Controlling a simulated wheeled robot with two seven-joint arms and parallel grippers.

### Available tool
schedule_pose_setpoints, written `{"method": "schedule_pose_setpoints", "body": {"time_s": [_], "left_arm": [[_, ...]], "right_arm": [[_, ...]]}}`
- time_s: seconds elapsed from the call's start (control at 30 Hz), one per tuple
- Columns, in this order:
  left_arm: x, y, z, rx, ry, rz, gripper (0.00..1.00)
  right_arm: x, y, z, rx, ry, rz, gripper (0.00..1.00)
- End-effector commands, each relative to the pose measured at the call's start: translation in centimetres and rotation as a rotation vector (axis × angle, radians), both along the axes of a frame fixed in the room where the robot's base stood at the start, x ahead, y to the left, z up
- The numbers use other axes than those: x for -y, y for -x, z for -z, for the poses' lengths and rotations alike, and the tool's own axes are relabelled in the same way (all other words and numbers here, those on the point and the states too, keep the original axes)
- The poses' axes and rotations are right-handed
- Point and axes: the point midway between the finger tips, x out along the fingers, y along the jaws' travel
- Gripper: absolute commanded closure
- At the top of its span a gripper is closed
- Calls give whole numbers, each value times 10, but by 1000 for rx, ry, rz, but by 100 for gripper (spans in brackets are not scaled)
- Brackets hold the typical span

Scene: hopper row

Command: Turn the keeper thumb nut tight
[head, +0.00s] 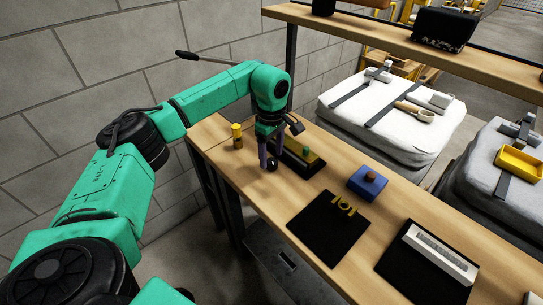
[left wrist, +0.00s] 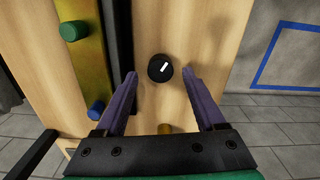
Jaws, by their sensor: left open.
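A round black knob with a white mark (left wrist: 160,68), which looks like the thumb nut, stands on the wooden bench in the left wrist view. In the head view the knob (head: 271,166) is just below my left fingers. My left gripper (head: 268,156) points down with its purple fingers apart. In the left wrist view the left gripper (left wrist: 159,76) has one fingertip on each side of the knob with a gap to each, so it is not gripped. I cannot tell how far the tips are above the bench. My right gripper is not in view.
A yellow block with a green knob (head: 306,154) on a black base stands close by the left gripper. A yellow cylinder (head: 237,136) is to the left. A blue box (head: 365,184), a black mat (head: 322,238) with yellow parts and a pale bar (head: 440,252) lie to the right.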

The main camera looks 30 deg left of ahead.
Motion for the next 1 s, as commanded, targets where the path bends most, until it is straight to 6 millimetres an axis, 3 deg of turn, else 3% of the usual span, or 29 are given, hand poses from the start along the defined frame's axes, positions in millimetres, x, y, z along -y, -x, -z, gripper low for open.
{"method": "schedule_pose_setpoints", "body": {"time_s": [0.3, 0.5, 1.0], "left_arm": [[0, -1, -89, 9, 2, -1, 29], [0, 0, -129, 5, 0, 0, 29], [0, 0, -135, 3, 1, 0, 29]], "right_arm": [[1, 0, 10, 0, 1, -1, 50], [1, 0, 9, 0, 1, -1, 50], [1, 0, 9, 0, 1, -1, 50]]}}
